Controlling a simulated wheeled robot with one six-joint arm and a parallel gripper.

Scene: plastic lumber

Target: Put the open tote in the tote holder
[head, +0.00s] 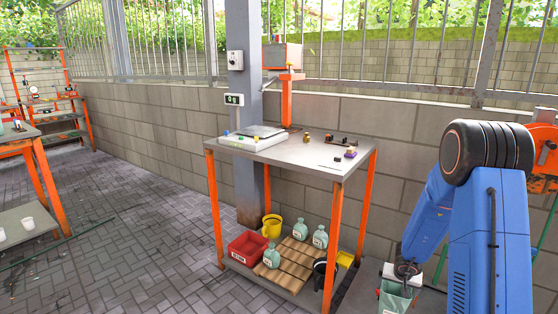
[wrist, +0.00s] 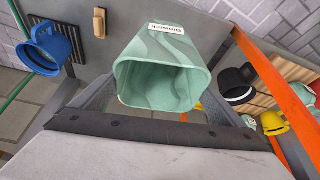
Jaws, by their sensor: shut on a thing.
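My gripper (wrist: 158,98) is shut on the tote, with a grey finger at each side. In the head view the tote (head: 396,296) is at the bottom right, below the end of my blue arm, partly cut off by the frame edge. I cannot make out the tote holder in either view.
An orange-legged table (head: 300,150) carries a scale (head: 252,137); its lower shelf holds a red bin (head: 248,248) and several green jugs. In the wrist view, a blue mug-like vessel (wrist: 42,50) is left and an orange leg (wrist: 275,85) right.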

